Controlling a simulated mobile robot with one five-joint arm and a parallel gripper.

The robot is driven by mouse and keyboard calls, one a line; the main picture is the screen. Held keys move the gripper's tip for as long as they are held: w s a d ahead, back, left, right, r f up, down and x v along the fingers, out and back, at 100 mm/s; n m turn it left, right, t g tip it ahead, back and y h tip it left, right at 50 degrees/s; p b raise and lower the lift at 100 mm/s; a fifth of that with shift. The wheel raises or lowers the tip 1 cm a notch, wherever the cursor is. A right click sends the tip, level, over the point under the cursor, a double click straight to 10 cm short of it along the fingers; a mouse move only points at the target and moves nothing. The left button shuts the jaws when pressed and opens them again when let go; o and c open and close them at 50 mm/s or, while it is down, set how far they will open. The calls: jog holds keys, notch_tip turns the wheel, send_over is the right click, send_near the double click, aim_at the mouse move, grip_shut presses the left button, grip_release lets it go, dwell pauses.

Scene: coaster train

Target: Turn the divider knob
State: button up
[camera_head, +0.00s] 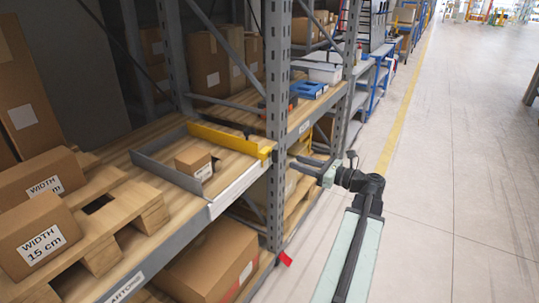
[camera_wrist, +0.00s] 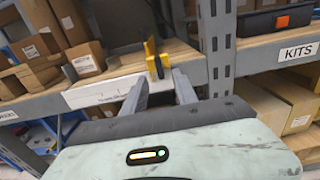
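The yellow divider (camera_head: 222,138) stands across the wooden shelf inside a grey metal frame. It also shows in the wrist view (camera_wrist: 150,48). Its yellow front end (camera_head: 265,152) is at the shelf's front edge, beside the grey upright. In the wrist view, a dark knob-like part (camera_wrist: 160,67) shows on that end; its exact shape is too small to tell. My gripper (camera_head: 299,163) is in front of the shelf, right of the divider's end and apart from it. In the wrist view, my gripper (camera_wrist: 158,80) has its two fingers spread and empty, with the divider's end just beyond them.
A small carton (camera_head: 194,161) sits in the framed area. Cartons labelled WIDTH (camera_head: 41,240) stand on a wooden pallet (camera_head: 128,212) at left. The grey upright (camera_head: 277,110) is close to my gripper. The aisle floor (camera_head: 455,170) at right is clear.

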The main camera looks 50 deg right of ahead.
aim_at(278, 156)
jog(key=x, duration=0.8)
jog(key=shift+w+a, duration=0.1)
grip_shut()
